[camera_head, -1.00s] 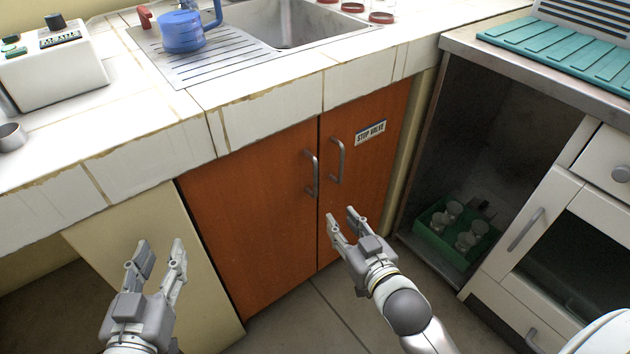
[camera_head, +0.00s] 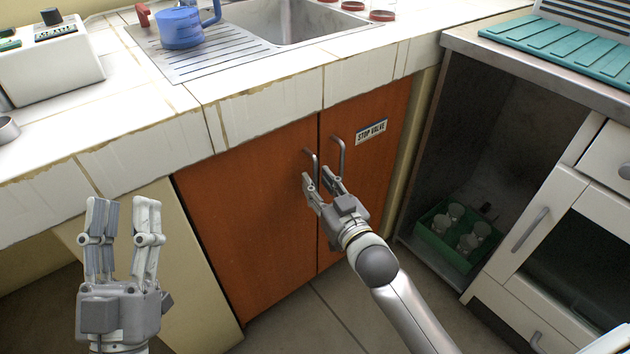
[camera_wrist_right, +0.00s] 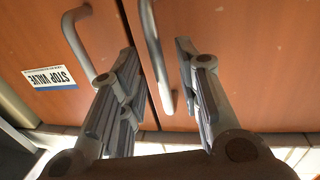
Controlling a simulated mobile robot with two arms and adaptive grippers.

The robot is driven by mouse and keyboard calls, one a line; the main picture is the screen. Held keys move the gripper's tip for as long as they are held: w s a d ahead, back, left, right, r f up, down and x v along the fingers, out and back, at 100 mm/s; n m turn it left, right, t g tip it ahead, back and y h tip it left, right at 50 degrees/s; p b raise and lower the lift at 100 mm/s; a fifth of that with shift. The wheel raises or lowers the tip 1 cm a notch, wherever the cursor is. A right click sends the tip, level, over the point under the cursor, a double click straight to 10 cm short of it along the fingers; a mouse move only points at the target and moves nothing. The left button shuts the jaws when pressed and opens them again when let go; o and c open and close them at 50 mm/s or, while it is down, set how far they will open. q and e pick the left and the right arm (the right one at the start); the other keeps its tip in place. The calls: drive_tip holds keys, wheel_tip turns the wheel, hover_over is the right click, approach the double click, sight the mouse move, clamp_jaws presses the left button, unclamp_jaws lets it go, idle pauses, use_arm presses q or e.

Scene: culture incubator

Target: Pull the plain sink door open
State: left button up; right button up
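The plain sink door (camera_head: 245,215) is the orange-brown left door under the sink and is shut; it also shows in the right wrist view (camera_wrist_right: 225,30). Its grey bar handle (camera_head: 312,160) stands near its right edge. My right gripper (camera_head: 317,178) is at this handle with its fingers apart. In the right wrist view, the handle (camera_wrist_right: 155,55) appears between the two open fingers; I cannot tell whether they touch it. My left gripper (camera_head: 123,203) is open and empty, at the lower left, away from the doors.
The STOP VALVE door (camera_head: 372,170) is shut, and its handle (camera_head: 341,157) is close beside my right gripper. The tiled counter (camera_head: 265,115) overhangs both doors. An open bay with a green crate (camera_head: 445,252) and a white cabinet (camera_head: 545,215) stand at right. The floor ahead is clear.

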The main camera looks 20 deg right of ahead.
use_arm(q)
drive_tip(key=shift+s+r+t, duration=0.7)
drive_tip(key=shift+s+r, duration=0.15)
drive_tip(key=shift+r, duration=0.15)
use_arm(e)
drive_tip(key=shift+w+a, duration=0.2)
drive_tip(key=shift+w, duration=0.9)
clamp_jaws()
